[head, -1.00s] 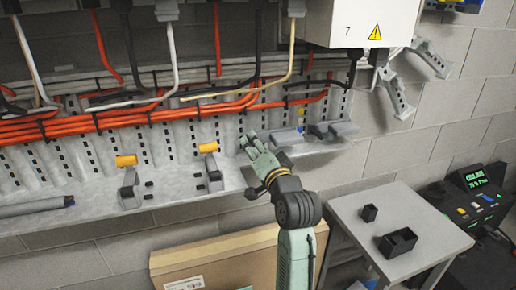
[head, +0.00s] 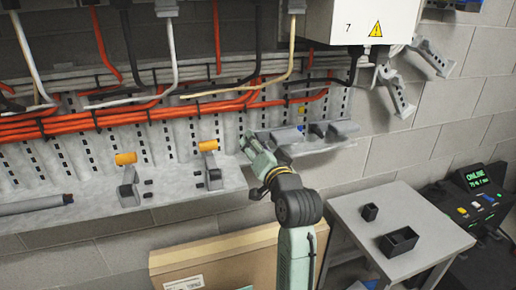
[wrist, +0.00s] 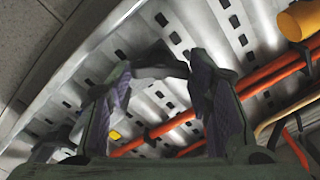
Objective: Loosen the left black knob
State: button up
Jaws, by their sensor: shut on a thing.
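My gripper (head: 250,144) is at the left end of a grey bracket unit (head: 318,146) on the perforated panel, seen in the head view. In the wrist view, my gripper's two fingers (wrist: 155,85) stand on either side of a dark, curved piece (wrist: 156,70) that bridges them near the tips. It appears to be the left black knob; its shape is mostly hidden and shadowed. My gripper is shut on it. In the head view the knob is hidden behind my fingers.
Orange cables (head: 130,119) run along the panel above. Two grey brackets with yellow rollers, one left (head: 129,188) and one right (head: 212,172), stand left of my gripper. A grey side table (head: 365,232) with black boxes and a cardboard box (head: 215,262) are below.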

jog(key=shift+n+b, duration=4.1)
jog(key=shift+n, duration=4.7)
jog(key=o, duration=1.1)
jog(key=shift+o, duration=0.2)
